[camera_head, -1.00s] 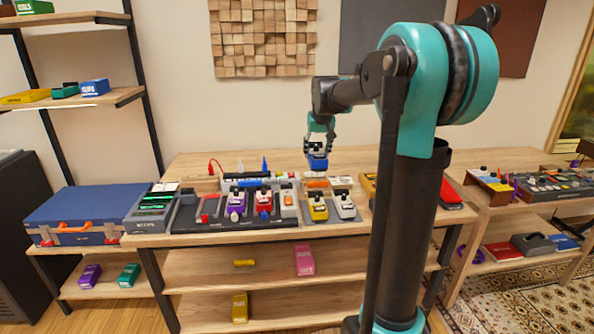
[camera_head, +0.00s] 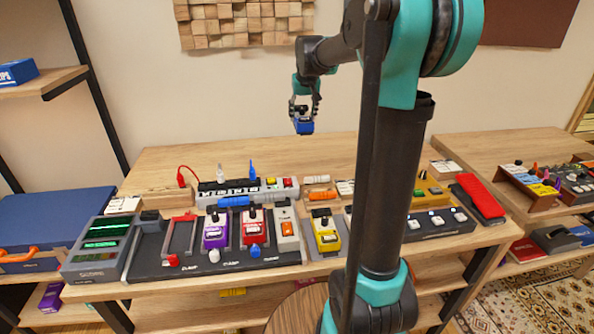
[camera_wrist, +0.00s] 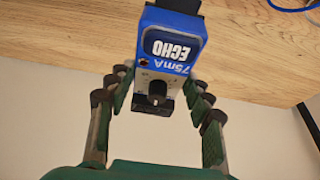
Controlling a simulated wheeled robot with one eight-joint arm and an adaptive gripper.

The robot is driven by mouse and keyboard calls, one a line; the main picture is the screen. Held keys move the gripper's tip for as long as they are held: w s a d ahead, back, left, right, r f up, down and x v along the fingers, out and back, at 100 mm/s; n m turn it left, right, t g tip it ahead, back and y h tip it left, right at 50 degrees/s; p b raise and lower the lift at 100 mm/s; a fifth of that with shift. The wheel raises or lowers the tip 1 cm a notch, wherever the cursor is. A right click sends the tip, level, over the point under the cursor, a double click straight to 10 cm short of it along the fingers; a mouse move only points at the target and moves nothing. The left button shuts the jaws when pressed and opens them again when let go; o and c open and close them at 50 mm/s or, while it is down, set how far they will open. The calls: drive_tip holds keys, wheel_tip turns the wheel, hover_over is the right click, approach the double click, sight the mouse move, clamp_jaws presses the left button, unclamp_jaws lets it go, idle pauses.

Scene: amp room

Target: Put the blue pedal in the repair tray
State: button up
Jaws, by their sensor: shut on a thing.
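The blue pedal (camera_head: 304,127) hangs from my gripper (camera_head: 303,111) in the head view, in front of the wall and above the back of the wooden table (camera_head: 330,150). In the wrist view the blue pedal (camera_wrist: 172,45), marked ECHO and 75mA, sits between the two fingers of my gripper (camera_wrist: 158,88), with its black knob toward the palm. My gripper is shut on it. I cannot tell which thing is the repair tray; none in view is readably marked so.
A dark pedalboard (camera_head: 215,260) holds a purple pedal (camera_head: 215,232), a red pedal (camera_head: 254,229) and an empty red-ended frame (camera_head: 180,238). A yellow pedal (camera_head: 326,236), a power strip (camera_head: 245,188) and a grey unit with green displays (camera_head: 102,243) stand nearby. The table's back strip is mostly clear.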

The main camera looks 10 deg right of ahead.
wheel_tip(320, 180, down, 19)
drive_tip(key=shift+f, duration=0.15)
idle(0.4)
drive_tip(key=o, duration=1.6)
drive_tip(key=shift+f, duration=0.1)
drive_tip(key=shift+c, duration=0.2)
